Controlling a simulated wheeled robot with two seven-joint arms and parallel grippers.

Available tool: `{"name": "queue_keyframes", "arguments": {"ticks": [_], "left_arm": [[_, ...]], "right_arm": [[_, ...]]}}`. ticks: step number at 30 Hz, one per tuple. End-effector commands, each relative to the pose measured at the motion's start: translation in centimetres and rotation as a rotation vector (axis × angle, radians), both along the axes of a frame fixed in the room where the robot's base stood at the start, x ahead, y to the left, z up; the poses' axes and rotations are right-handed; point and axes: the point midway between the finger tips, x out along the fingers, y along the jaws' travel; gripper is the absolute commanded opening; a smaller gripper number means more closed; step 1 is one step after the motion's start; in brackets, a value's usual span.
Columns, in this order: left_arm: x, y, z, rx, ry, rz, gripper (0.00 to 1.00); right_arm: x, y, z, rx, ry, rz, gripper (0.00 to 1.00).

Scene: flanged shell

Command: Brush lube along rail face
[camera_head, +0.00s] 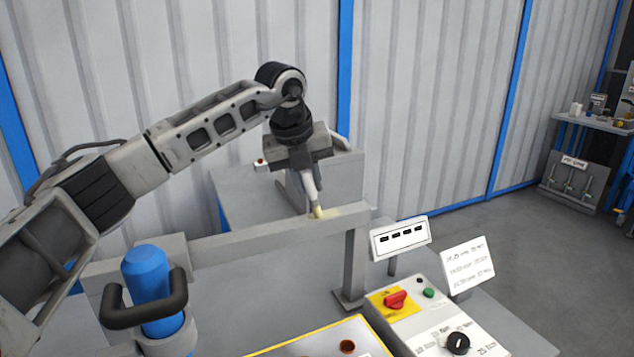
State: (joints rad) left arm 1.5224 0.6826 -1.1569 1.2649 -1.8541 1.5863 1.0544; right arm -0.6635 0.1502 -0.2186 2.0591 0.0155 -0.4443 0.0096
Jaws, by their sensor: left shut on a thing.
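My left gripper (302,172) comes in from the left and points down over the right part of the rail. It is shut on a brush (309,188) with a pale handle and a yellowish tip. The brush tip is at the upper edge of the grey rail (250,235); it looks to be touching. A pale yellowish patch shows on the rail just right of the tip. The gripper's fingers partly hide the top of the brush. My right gripper is not in view.
A blue cylinder (148,280) with a black handle (125,316) stands at the front left. A control panel (425,315) with a red switch (396,300) and small signs are at the front right. A grey box (343,178) is behind the rail. Open floor lies right.

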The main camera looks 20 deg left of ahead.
Motion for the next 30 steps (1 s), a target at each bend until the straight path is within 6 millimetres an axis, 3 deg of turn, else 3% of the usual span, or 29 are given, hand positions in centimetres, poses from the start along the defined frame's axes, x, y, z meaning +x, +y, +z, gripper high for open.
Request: {"name": "queue_keyframes", "arguments": {"ticks": [21, 30], "left_arm": [[-3.6, 3.2, 0.1, 0.0, 0.0, 0.001, 0.0], [-3.6, 3.1, 0.4, 0.0, 0.001, 0.0, 0.0]], "right_arm": [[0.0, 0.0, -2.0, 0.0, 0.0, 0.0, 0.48], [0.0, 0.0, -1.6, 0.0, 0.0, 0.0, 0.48]]}}
